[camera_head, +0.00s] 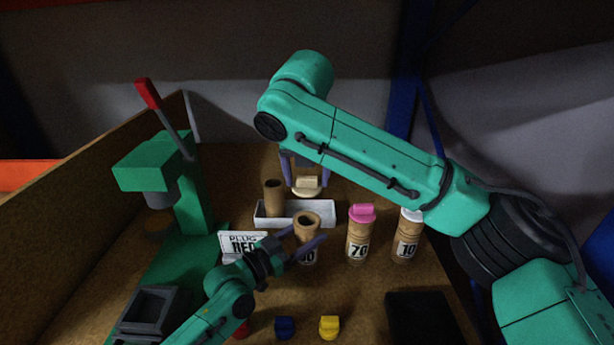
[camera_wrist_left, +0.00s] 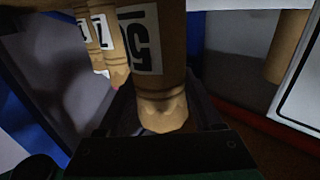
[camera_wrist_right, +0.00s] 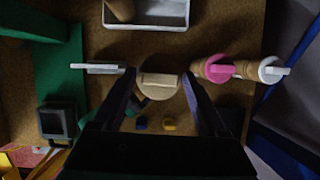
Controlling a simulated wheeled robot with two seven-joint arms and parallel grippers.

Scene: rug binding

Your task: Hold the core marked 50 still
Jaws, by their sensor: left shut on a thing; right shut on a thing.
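The cardboard core marked 50 (camera_head: 307,224) stands upright with its hollow top open; its label is partly covered in the head view and shows inverted in the left wrist view (camera_wrist_left: 140,40). My left gripper (camera_head: 302,243) is shut on this core, one finger on each side. My right gripper (camera_head: 307,184) points down, shut on a beige plug (camera_head: 306,188). The plug appears above and behind the open core top in the head view, apart from it. It also shows between the fingers in the right wrist view (camera_wrist_right: 158,84).
A white tray (camera_head: 325,219) with a brown tube (camera_head: 274,195) lies behind. A green press (camera_head: 190,205) and a sign (camera_head: 237,243) stand left. Blue (camera_head: 285,326) and yellow (camera_head: 330,326) plugs lie in front.

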